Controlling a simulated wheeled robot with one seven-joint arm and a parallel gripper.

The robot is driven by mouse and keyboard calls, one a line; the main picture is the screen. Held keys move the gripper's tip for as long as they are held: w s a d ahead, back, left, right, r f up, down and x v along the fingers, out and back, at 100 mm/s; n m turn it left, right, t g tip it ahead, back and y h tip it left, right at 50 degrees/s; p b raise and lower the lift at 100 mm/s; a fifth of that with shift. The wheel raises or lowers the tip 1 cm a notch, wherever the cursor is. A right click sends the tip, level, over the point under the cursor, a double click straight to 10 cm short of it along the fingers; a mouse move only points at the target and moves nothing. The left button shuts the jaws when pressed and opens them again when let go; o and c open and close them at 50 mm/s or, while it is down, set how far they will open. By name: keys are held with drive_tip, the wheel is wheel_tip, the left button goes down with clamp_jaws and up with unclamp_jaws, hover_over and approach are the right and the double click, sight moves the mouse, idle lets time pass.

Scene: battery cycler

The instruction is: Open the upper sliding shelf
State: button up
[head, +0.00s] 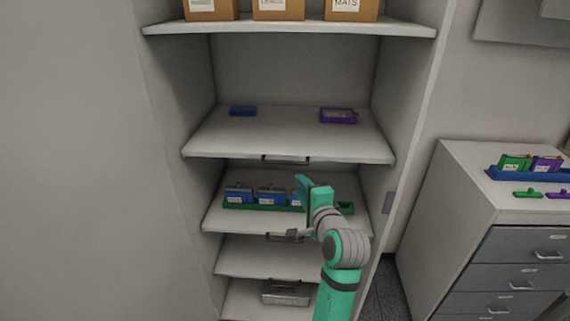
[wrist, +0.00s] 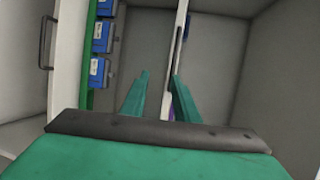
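The upper sliding shelf (head: 285,138) is a pale board in the open cabinet, with a dark bar handle (head: 285,160) on its front edge. It looks pushed in. I cannot tell whether a finger touches the handle.
A blue item (head: 243,111) and a purple item (head: 339,115) lie on the upper shelf. The shelf below holds a green tray (head: 237,206) with blue batteries. A drawer cabinet (head: 520,255) stands at the right.

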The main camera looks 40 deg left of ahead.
sight(285, 163)
drive_tip(key=shift+g+y, duration=0.3)
drive_tip(key=w+a, duration=0.2)
drive_tip(key=a, duration=0.1)
drive_tip(key=w+a, duration=0.2)
drive_tip(key=a, duration=0.2)
drive_tip(key=w+a+r, duration=0.1)
drive_tip(key=w+a, duration=0.1)
drive_tip(key=a, duration=0.1)
drive_tip(key=shift+a, duration=0.15)
drive_tip(key=shift+f, duration=0.1)
clamp_jaws()
